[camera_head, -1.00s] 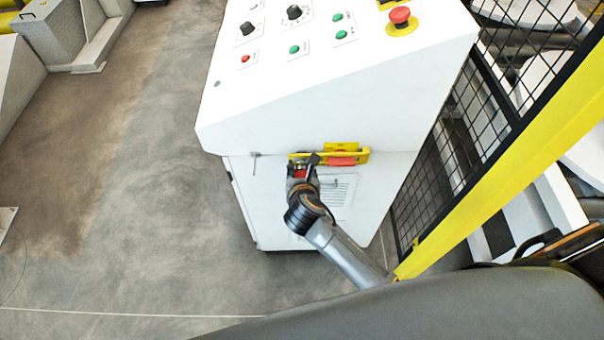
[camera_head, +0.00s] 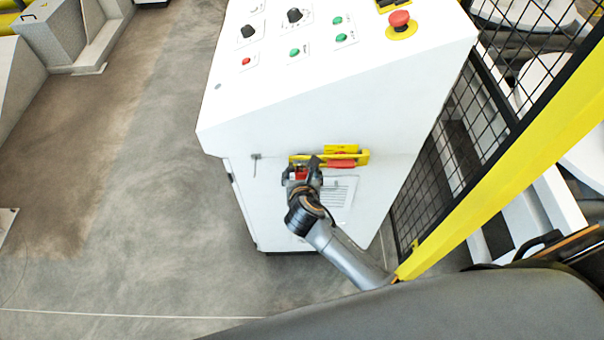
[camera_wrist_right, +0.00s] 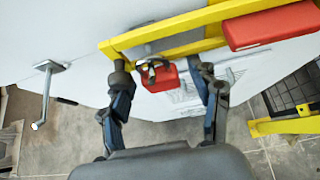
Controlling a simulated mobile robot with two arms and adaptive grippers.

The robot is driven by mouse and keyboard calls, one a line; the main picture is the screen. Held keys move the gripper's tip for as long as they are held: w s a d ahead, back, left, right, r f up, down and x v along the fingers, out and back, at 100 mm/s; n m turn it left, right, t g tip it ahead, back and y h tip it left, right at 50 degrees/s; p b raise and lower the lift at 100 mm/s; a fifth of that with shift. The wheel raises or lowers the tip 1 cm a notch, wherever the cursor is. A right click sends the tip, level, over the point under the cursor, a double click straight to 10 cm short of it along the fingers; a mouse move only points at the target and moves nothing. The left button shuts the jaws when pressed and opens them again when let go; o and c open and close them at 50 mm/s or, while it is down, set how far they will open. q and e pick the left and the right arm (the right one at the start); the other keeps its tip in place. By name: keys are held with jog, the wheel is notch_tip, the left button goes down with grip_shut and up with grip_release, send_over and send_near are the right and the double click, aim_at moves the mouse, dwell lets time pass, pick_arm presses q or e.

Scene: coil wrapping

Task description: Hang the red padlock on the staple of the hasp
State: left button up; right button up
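The red padlock (camera_wrist_right: 160,79) hangs upright with its dark shackle up, at the lower edge of the yellow hasp (camera_wrist_right: 185,22) in the right wrist view. The shackle appears to be at the staple, but I cannot tell if it passes through. In the head view the padlock (camera_head: 300,173) is partly hidden by my gripper, below the left end of the hasp (camera_head: 350,155). My right gripper (camera_wrist_right: 163,77) is open around the padlock, with a gap on each side; it also shows in the head view (camera_head: 301,170). My left gripper is not in view.
A red block (camera_wrist_right: 270,25) sits on the hasp's right part. A thin metal hook (camera_wrist_right: 48,80) sticks out of the white cabinet (camera_head: 300,115) to the left. A yellow-framed mesh fence (camera_head: 500,170) stands close on the right. The floor on the left is clear.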

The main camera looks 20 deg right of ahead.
jog(key=shift+s, duration=0.1)
jog(key=v, duration=1.1)
jog(key=shift+s+r, duration=0.25)
jog(key=shift+s, duration=0.05)
jog(key=shift+a+f, duration=0.1)
jog(key=s+d+f+m+g+y+b, duration=0.1)
jog(key=s+f+m+g, duration=0.2)
jog(key=f, duration=0.6)
jog(key=s+d+f+m, duration=0.1)
jog(key=s+f+m, duration=0.25)
jog(key=f, duration=0.55)
jog(key=s+d+f+m+g+y+b, duration=0.15)
jog(key=f+m, duration=0.25)
jog(key=f, duration=0.6)
jog(key=s+d+f+m+g, duration=0.2)
jog(key=s+d+f+m, duration=0.1)
jog(key=s+f+m, duration=0.6)
jog(key=s+d+f+m+g, duration=0.3)
jog(key=s+f+m, duration=0.6)
jog(key=s, duration=0.9)
jog(key=shift+d+m, duration=0.75)
jog(key=shift+m, duration=0.2)
jog(key=shift+f+y, duration=0.1)
jog(key=shift+y, duration=0.15)
